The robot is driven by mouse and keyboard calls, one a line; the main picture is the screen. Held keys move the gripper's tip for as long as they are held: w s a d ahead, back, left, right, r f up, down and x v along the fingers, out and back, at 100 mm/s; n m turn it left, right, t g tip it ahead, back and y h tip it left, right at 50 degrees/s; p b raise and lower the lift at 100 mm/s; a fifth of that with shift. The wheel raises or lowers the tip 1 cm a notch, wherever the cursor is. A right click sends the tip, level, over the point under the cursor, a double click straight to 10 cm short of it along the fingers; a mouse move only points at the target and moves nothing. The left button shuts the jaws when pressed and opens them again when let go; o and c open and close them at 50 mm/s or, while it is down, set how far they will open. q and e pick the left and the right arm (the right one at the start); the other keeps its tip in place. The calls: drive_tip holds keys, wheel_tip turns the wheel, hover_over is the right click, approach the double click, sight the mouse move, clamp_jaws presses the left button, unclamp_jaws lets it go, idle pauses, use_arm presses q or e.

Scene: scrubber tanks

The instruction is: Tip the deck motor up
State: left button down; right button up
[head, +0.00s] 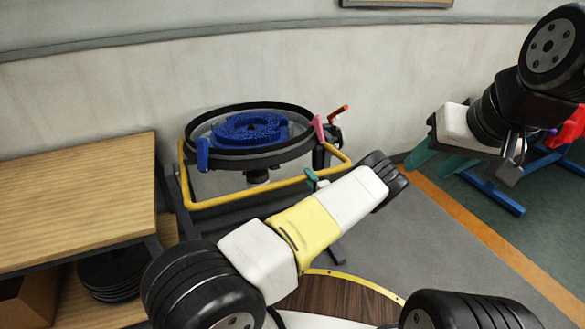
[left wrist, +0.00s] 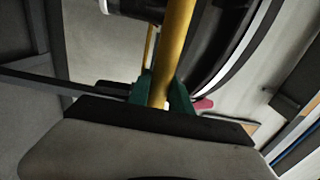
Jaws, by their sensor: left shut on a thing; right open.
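The deck motor unit is a round deck with a black rim (head: 240,159) and a blue toothed disc (head: 250,128) on top. A dark cylindrical part (head: 257,177) hangs beneath it. A yellow bar frame (head: 235,197) runs around its front and sides. My left gripper (head: 316,180) is at the front bar, right of its middle. In the left wrist view, its green fingers (left wrist: 164,92) are shut around the yellow bar (left wrist: 177,45). My right gripper (head: 436,162) is open and empty, off to the right, apart from the deck.
A wooden-topped table (head: 75,195) stands at the left, with dark discs (head: 115,270) on its lower shelf. A blue knob (head: 203,154) and a pink lever (head: 318,130) sit at the deck's rim. The wall is close behind. Grey floor (head: 415,240) is clear at the right.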

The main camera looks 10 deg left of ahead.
sight(302, 144)
use_arm(q)
drive_tip(key=shift+w+a+r, duration=0.1)
drive_tip(key=shift+w+r, duration=0.05)
drive_tip(key=shift+r, duration=0.55)
drive_tip(key=shift+w+a+r, duration=0.1)
drive_tip(key=shift+w+r, duration=0.05)
drive_tip(key=shift+r, duration=0.5)
drive_tip(key=shift+w+a+r, duration=0.1)
drive_tip(key=shift+w+r, duration=0.05)
drive_tip(key=shift+r, duration=0.55)
drive_tip(key=r, duration=0.2)
drive_tip(key=w+a+r, duration=0.1)
drive_tip(key=r, duration=0.1)
drive_tip(key=w+r, duration=0.1)
drive_tip(key=r, duration=0.1)
drive_tip(key=shift+w+a+r, duration=0.25)
drive_tip(key=shift+a, duration=0.05)
drive_tip(key=shift+r, duration=0.15)
